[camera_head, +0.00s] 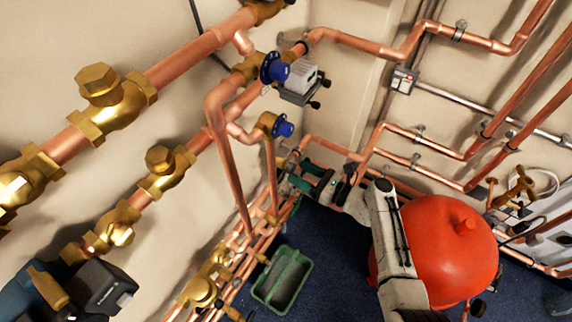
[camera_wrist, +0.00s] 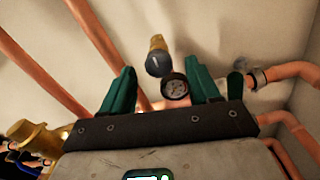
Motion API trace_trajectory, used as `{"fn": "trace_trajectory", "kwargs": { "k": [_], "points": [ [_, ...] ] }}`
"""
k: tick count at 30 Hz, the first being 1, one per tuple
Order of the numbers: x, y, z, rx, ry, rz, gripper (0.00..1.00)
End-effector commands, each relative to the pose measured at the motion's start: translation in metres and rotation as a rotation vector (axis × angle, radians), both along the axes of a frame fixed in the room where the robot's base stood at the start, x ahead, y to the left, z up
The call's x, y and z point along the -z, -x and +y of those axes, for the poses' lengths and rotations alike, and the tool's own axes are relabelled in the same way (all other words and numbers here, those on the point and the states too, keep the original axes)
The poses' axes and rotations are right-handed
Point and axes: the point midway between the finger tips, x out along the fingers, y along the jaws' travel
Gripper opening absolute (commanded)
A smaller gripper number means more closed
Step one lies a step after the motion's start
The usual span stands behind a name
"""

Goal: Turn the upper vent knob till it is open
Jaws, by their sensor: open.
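My gripper (camera_head: 303,174) is open and empty, its green fingers pointing left toward the copper pipes. The wrist view shows the two fingers of my gripper (camera_wrist: 160,68) spread apart. Between and beyond their tips is a brass fitting with a dark round end (camera_wrist: 157,58), which may be the upper vent knob; I cannot tell for sure. Neither appears gripped. In the head view, an upper blue knob (camera_head: 274,68) and a lower blue knob (camera_head: 284,127) sit on brass valves above my gripper.
Copper pipes (camera_head: 222,150) run down the wall left of my gripper. A red tank (camera_head: 440,250) stands close to my arm on the right. A green tray (camera_head: 266,285) lies below on the blue floor. A grey box (camera_head: 300,78) hangs near the upper knob.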

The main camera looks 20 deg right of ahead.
Motion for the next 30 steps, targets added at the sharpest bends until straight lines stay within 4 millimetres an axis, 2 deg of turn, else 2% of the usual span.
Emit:
{"fn": "trace_trajectory", "kwargs": {
  "k": [3, 9, 22, 30],
  "points": [
    [0.000, -0.018, 0.014, -0.003, 0.000, -0.001, 0.61],
    [0.001, -0.038, 0.029, -0.003, 0.002, -0.001, 0.61],
    [0.000, -0.046, 0.034, -0.001, 0.003, 0.000, 0.61],
    [0.000, -0.045, 0.034, -0.001, 0.003, 0.000, 0.36]
  ]
}}
